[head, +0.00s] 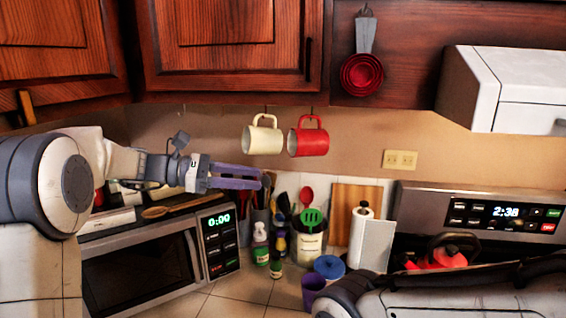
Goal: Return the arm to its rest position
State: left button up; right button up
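My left arm comes in from the left at mid height, stretched over the microwave (150,262). Its gripper (258,178) has purple fingers that point right, with a narrow gap between them. Nothing shows between the fingers. It is in front of the backsplash, below the hanging cream mug (262,138) and apart from it. My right arm shows only in part at the bottom right, low in front of the stove. Its gripper cannot be made out.
A red mug (309,139) hangs beside the cream one. Bottles (260,244), a utensil crock (309,245), a purple cup (312,287) and a paper towel roll (375,244) crowd the counter. A wooden spoon (155,212) lies atop the microwave. Cabinets (230,45) overhang above.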

pick_arm(q)
jog(key=s+d+f+m+g+y, duration=0.35)
jog(key=s+d+f+m, duration=0.2)
jog(key=s, duration=0.45)
jog(key=s+d+f+m+g+y, duration=0.2)
jog(key=s+d+f+m+y, duration=0.25)
jog(key=s+f, duration=0.35)
jog(key=s+a+f+m+y, duration=0.2)
jog(key=s+f+m, duration=0.1)
jog(key=s+m, duration=0.1)
jog(key=s+a+f+m+t+y+b, duration=0.1)
jog(key=s+a+f+m+y, duration=0.1)
jog(key=s+m, duration=0.3)
jog(key=s+a+f+m+t+y, duration=0.1)
jog(key=s+a+f+m+y, duration=0.1)
jog(key=s+a+f+m, duration=0.1)
jog(key=s+f+m, duration=0.1)
jog(key=s+m, duration=0.1)
jog(key=s, duration=0.1)
jog(key=shift+f+y, duration=0.15)
jog(key=shift+y, duration=0.15)
jog(key=shift+t, duration=0.25)
